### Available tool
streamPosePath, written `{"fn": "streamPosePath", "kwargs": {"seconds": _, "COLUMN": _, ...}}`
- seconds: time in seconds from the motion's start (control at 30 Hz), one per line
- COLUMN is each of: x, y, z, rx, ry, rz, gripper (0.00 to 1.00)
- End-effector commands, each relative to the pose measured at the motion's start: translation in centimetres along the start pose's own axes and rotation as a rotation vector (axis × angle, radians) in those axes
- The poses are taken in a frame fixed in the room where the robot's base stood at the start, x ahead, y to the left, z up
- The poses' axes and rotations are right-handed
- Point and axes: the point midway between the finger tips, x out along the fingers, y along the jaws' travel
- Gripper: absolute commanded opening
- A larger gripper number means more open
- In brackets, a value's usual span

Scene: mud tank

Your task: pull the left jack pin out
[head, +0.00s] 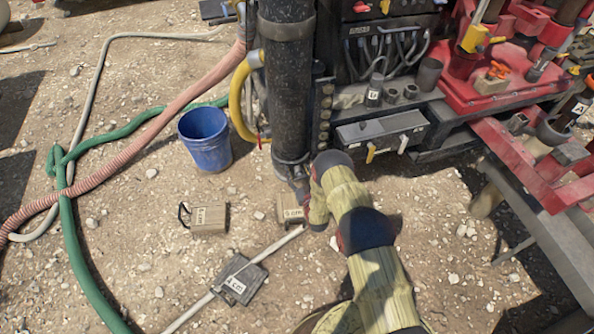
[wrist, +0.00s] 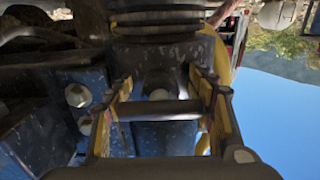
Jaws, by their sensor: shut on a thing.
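In the wrist view, the yellow-sided fingers of my gripper (wrist: 164,97) stand on both sides of a short grey round bar, the left jack pin (wrist: 160,110). The fingers are shut on its two ends. The pin lies crosswise in front of blue metal with bolts, and it looks level. How deep it sits in the jack cannot be told. In the head view, the dark upright jack column (head: 290,85) stands at top centre. My sleeved arm reaches to its foot and hides the pin and most of my gripper.
A blue bucket (head: 205,138) stands left of the column, near a green hose (head: 78,240) and a pink hose (head: 125,150). Small labelled blocks (head: 209,219) lie on the gravel. A red machine frame (head: 490,85) and a grey box (head: 380,130) are at right.

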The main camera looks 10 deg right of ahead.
Motion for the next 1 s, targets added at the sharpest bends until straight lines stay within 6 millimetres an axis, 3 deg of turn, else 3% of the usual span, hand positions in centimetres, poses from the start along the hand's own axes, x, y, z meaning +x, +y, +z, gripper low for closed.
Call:
{"fn": "streamPosePath", "kwargs": {"seconds": 0.63, "x": 0.0, "y": 0.0, "z": 0.0, "rx": 0.0, "ry": 0.0, "rz": 0.0, "gripper": 0.07}}
{"fn": "streamPosePath", "kwargs": {"seconds": 0.73, "x": -0.1, "y": 0.0, "z": 0.0, "rx": 0.0, "ry": 0.0, "rz": 0.0, "gripper": 0.05}}
{"fn": "streamPosePath", "kwargs": {"seconds": 1.0, "x": -3.9, "y": 0.0, "z": -0.1, "rx": 0.0, "ry": -0.003, "rz": 0.0, "gripper": 0.05}}
